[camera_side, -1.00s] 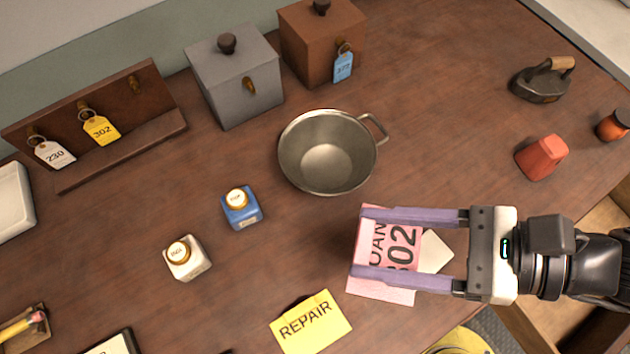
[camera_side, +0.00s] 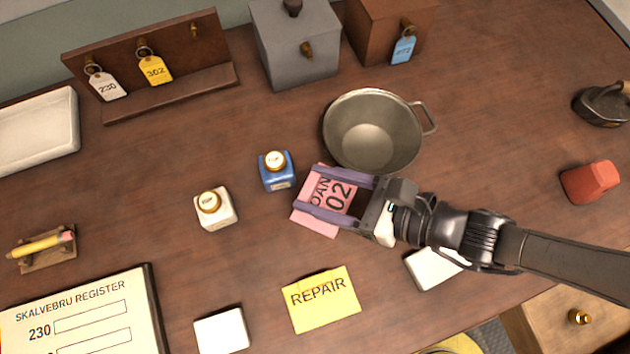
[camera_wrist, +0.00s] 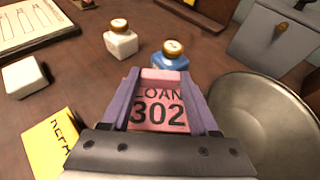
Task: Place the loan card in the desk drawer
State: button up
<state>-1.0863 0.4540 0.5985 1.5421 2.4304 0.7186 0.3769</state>
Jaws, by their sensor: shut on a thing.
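The pink loan card (camera_side: 318,214), printed LOAN 302, is between the purple fingers of my gripper (camera_side: 311,188). My gripper is shut on it near the middle of the desk, just right of the blue bottle. In the wrist view, the card (camera_wrist: 158,113) fills the space between the fingertips (camera_wrist: 160,76) and its print is readable. I cannot tell how high it is above the desktop. A wooden drawer front (camera_side: 550,325) with a brass knob (camera_side: 580,317) shows at the lower right. Its inside is not clearly seen.
A metal pan (camera_side: 372,132) stands close behind my gripper. A blue bottle (camera_side: 276,172) and a white bottle (camera_side: 214,210) stand to the left. A yellow REPAIR card (camera_side: 321,299) lies in front; a white block (camera_side: 432,268) lies under my arm.

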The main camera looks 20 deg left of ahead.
jog(key=shift+w+a+f, duration=0.2)
jog(key=shift+a+f, duration=0.35)
jog(key=shift+f, duration=1.7)
jog(key=shift+f, duration=0.1)
jog(key=o, duration=1)
jog(key=shift+r, duration=0.2)
jog(key=v, duration=1.1)
jog(key=shift+d, duration=0.45)
